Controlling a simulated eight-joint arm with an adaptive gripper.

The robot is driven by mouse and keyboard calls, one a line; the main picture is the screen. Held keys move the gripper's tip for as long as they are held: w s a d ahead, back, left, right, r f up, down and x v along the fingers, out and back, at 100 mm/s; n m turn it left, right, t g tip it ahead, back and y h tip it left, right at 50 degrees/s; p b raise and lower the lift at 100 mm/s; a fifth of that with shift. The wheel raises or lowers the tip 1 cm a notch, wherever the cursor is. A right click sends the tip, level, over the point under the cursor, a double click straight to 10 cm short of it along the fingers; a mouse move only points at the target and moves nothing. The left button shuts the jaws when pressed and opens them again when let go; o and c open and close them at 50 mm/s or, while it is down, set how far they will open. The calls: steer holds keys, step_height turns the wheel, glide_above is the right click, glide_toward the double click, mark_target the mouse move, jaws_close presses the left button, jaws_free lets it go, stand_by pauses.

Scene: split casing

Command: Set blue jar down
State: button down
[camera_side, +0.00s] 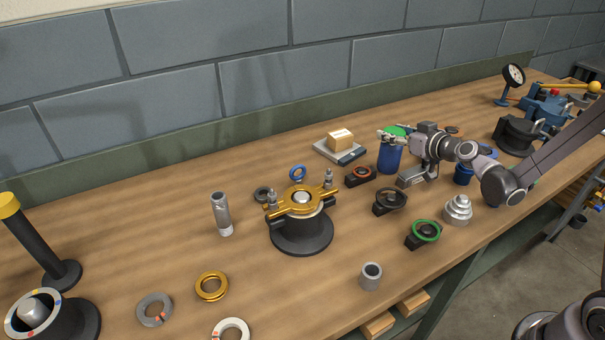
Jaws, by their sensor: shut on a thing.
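The blue jar (390,158) with a green top stands upright on the right half of the wooden bench, or very close above it; I cannot tell whether its base touches. My gripper (393,138) reaches in from the right and is shut on the jar near its upper part. The fingers cover part of the jar's rim, and the far finger is mostly hidden.
A small box on a grey scale (340,154) stands left of the jar. Black ring holders (389,203) lie in front, with a stepped metal piece (457,212) to their right. A gold-clamped casing (301,228) stands mid-bench. The bench's left middle has free room.

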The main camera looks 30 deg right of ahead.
step_height(320, 180, up, 4)
steer(key=shift+r, duration=0.1)
steer(key=s+d+r, duration=0.6)
steer(key=s+d, duration=0.1)
steer(key=d, duration=0.2)
steer(key=w+d, duration=0.6)
steer(key=d, duration=0.2)
steer(key=w+a+f, duration=0.8)
steer(key=f, duration=0.2)
steer(key=shift+w, duration=0.4)
steer(key=shift+f, duration=0.15)
steer(key=c, duration=0.6)
jaws_free()
steer(key=shift+o, duration=0.2)
